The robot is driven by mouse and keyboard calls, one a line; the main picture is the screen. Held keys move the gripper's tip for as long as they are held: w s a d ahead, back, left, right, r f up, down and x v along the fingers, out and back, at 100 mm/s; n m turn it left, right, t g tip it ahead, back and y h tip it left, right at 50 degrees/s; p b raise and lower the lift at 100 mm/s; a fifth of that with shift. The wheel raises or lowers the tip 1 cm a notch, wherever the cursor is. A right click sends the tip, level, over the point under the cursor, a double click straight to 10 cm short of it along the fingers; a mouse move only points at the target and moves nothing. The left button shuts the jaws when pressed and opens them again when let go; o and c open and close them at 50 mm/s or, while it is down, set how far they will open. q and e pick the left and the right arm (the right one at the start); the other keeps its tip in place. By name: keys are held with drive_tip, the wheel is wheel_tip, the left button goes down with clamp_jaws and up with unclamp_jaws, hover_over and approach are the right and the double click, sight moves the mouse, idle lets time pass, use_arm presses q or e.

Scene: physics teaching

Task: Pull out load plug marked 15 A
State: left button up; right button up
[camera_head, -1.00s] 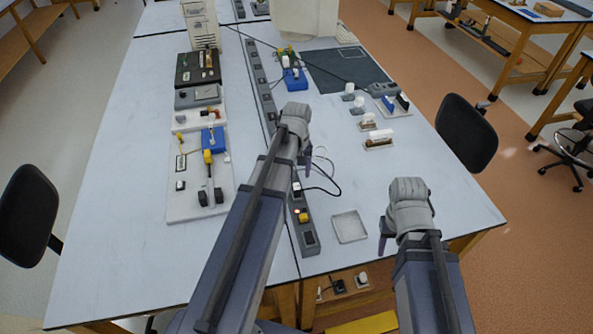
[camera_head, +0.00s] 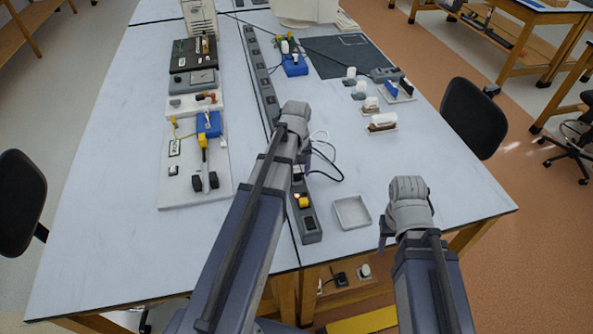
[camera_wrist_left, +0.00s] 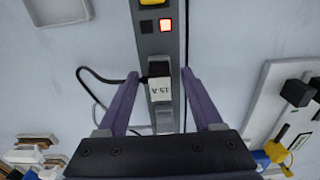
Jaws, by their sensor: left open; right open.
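The load plug marked 15 A (camera_wrist_left: 160,90) sits in the grey power strip, its label upside down in the left wrist view. A black cable (camera_wrist_left: 95,75) leaves its left side there. My left gripper (camera_wrist_left: 159,75) is open, with one purple finger on each side of the plug and a gap on both sides. In the head view my left gripper (camera_head: 302,163) is over the power strip (camera_head: 312,237), and my arm mostly hides the plug. My right gripper (camera_head: 385,235) is open and empty near the front right of the table.
A lit red switch (camera_wrist_left: 165,25) is on the strip. A pale tray (camera_head: 352,213) lies right of the strip. A white board with a blue unit (camera_head: 209,124) stands to the left. Several small blocks, including a white-topped one (camera_head: 383,122), lie further right.

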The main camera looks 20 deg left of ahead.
sight(297, 170)
use_arm(q)
clamp_jaws()
idle(0.5)
idle(0.5)
drive_tip(key=shift+r+p, duration=0.7)
drive_tip(key=shift+p, duration=0.05)
idle(0.7)
drive_tip(key=shift+r+p, duration=2.15)
